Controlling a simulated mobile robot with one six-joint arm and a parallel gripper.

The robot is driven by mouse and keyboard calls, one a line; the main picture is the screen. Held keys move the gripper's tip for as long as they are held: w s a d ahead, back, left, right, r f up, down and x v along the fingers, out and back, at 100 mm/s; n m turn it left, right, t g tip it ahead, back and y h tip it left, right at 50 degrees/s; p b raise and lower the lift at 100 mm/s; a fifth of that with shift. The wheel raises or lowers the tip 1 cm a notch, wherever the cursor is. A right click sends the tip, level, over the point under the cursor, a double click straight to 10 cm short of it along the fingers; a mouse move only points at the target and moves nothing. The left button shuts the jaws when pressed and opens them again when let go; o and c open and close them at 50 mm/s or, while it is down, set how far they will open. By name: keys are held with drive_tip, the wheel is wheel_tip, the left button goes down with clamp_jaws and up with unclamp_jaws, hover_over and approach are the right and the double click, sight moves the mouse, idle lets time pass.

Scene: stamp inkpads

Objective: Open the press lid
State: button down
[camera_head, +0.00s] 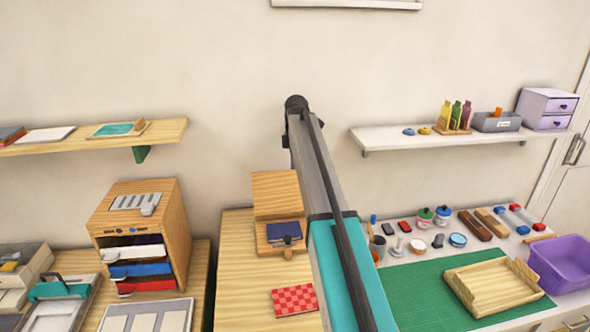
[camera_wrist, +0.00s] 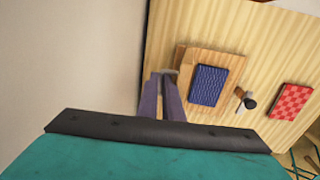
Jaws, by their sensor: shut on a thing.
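The wooden press (camera_head: 264,247) stands on the middle wooden table. Its lid (camera_head: 275,190) is raised and stands up at the back of the base. A dark blue booklet (camera_head: 284,231) lies in the open base and also shows in the wrist view (camera_wrist: 210,85). A small dark-tipped knob (camera_wrist: 250,102) is at the press's front edge. My gripper (camera_wrist: 166,74) is at the back side of the press, its purple-grey fingers shut on the lid's edge. The exact contact is small and partly hidden. In the head view my arm hides most of the gripper.
A red checked booklet (camera_head: 295,300) lies in front of the press. A wooden drawer cabinet (camera_head: 170,215) stands to the left. A green mat (camera_head: 415,290) with a wooden tray (camera_head: 500,287) is to the right. The wall is close behind the press.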

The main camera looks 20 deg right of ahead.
drive_tip(key=c, duration=1.9)
unclamp_jaws()
drive_tip(key=shift+w+d+f+t, duration=0.2)
drive_tip(key=shift+w+f, duration=0.05)
drive_tip(key=shift+w, duration=0.2)
drive_tip(key=shift+w+d+f+t, duration=0.15)
drive_tip(key=shift+w+f+t, duration=0.05)
drive_tip(key=shift+w, duration=0.2)
drive_tip(key=shift+r, duration=0.2)
drive_tip(key=b+v, duration=0.2)
drive_tip(key=v, duration=0.6)
drive_tip(key=shift+a+r, duration=0.1)
drive_tip(key=shift+r, duration=0.2)
drive_tip(key=shift+w+r+b, duration=0.15)
drive_tip(key=shift+r+b, duration=0.1)
drive_tip(key=shift+b, duration=0.15)
drive_tip(key=shift+s+b+v, duration=0.15)
drive_tip(key=shift+b+v, duration=0.2)
drive_tip(key=shift+v, duration=1.15)
drive_tip(key=shift+s+b+v, duration=0.2)
drive_tip(key=shift+b+v, duration=0.15)
drive_tip(key=shift+v, duration=1.15)
drive_tip(key=shift+s+a+f, duration=0.1)
drive_tip(key=shift+a+f, duration=0.05)
